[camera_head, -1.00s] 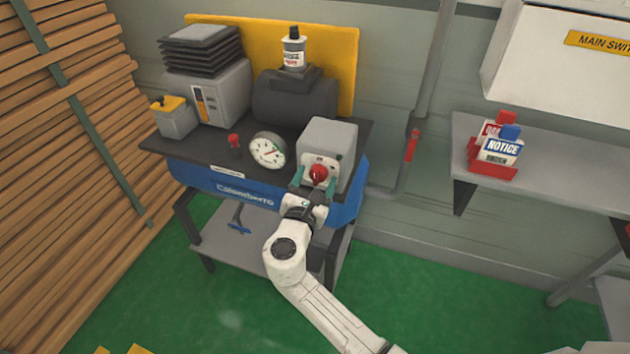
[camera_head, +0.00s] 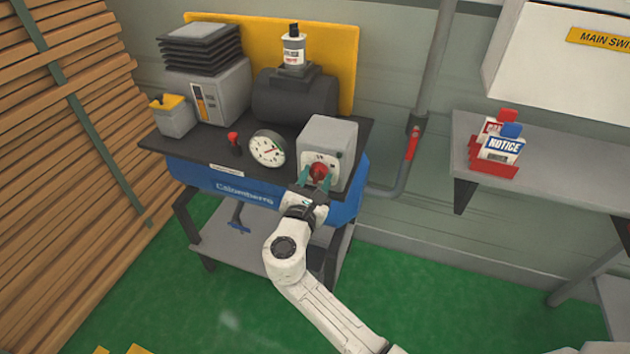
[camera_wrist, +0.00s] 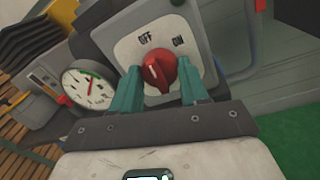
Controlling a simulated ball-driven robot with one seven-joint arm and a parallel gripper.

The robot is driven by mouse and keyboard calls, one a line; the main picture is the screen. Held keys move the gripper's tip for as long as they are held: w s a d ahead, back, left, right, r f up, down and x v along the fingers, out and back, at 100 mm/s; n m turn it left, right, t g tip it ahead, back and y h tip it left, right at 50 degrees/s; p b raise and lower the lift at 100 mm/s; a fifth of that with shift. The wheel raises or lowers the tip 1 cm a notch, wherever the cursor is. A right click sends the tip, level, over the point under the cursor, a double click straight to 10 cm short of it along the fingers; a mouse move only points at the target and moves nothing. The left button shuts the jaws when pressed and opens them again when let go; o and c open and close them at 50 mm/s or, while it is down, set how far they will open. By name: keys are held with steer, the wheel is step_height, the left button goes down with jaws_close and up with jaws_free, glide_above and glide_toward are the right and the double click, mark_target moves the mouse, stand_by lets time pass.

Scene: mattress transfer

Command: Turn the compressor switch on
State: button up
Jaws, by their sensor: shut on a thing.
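The compressor switch is a red knob (camera_head: 319,173) on the front plate of a grey box (camera_head: 331,134). In the wrist view the red knob (camera_wrist: 159,72) sits below the printed words OFF and ON. The white mark on it is at its upper left, on the OFF side. My gripper (camera_head: 317,177) is at the front of the box. Its two teal fingers stand on either side of the knob, and it is shut on it.
A pressure gauge (camera_head: 267,148) is close to the left of the box. A small red valve (camera_head: 234,139) stands beyond it. A pipe with a red handle (camera_head: 412,144) runs to the right. A shelf (camera_head: 560,176) with notice tags is farther right.

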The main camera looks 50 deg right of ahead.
steer(key=m+b, duration=0.3)
steer(key=shift+f, duration=0.3)
steer(key=m+b, duration=0.3)
steer(key=shift+m+h+b, duration=0.4)
steer(key=m+b, duration=0.3)
steer(key=shift+m, duration=0.4)
steer(key=shift+r+m+b, duration=0.1)
steer(key=shift+m+b, duration=0.4)
steer(key=shift+b, duration=0.2)
steer(key=o, duration=1.1)
steer(key=shift+r, duration=0.1)
steer(key=shift+c, duration=0.2)
steer(key=v, duration=1)
steer(key=shift+a, duration=0.45)
